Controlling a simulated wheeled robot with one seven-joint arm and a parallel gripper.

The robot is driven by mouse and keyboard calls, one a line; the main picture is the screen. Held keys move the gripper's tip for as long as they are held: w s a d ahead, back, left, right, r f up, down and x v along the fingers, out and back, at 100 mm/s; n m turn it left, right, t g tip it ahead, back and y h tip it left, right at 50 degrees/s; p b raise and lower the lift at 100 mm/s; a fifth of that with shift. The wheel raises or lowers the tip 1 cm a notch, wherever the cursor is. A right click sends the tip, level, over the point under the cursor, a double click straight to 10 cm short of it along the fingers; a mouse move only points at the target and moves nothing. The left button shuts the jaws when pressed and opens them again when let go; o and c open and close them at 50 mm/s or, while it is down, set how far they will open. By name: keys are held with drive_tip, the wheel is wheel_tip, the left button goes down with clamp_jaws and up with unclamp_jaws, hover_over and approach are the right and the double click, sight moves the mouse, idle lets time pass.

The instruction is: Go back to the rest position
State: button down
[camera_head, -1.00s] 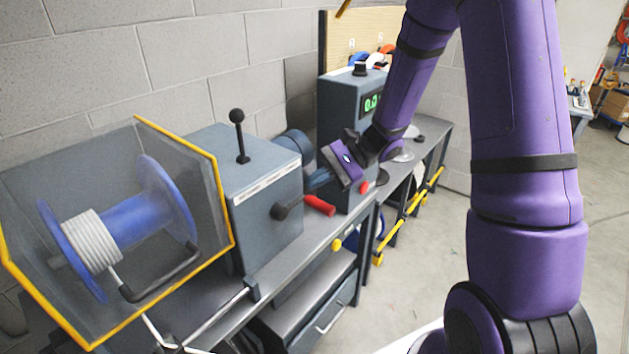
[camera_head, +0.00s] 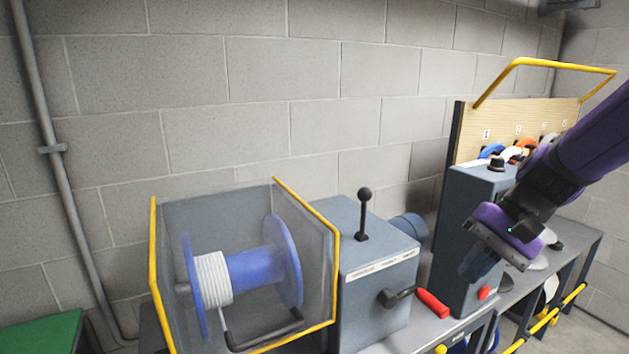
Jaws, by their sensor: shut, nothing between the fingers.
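My purple arm comes in from the right edge. My gripper (camera_head: 480,264) is at its end, in front of the tall blue-grey box (camera_head: 458,220), and hides part of that box. Its fingers are dark and small in the picture, and it appears shut with nothing held. The red-handled crank (camera_head: 432,303) on the grey drive housing (camera_head: 375,270) is lower left of my gripper, with a visible gap between them. A black-knobbed lever (camera_head: 364,215) stands upright on the housing.
A blue spool (camera_head: 255,268) with white rope sits behind a yellow-edged clear guard (camera_head: 337,260) at left. A red button (camera_head: 485,293) is below my gripper. A grey pipe (camera_head: 60,170) runs up the wall.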

drive_tip(key=s+d+r+n+t+h, duration=0.4)
drive_tip(key=s+d+r+t+h, duration=0.2)
drive_tip(key=s+r, duration=0.4)
drive_tip(key=shift+s+t+h, duration=0.5)
drive_tip(key=shift+s+h, duration=0.05)
drive_tip(key=shift+h, duration=0.05)
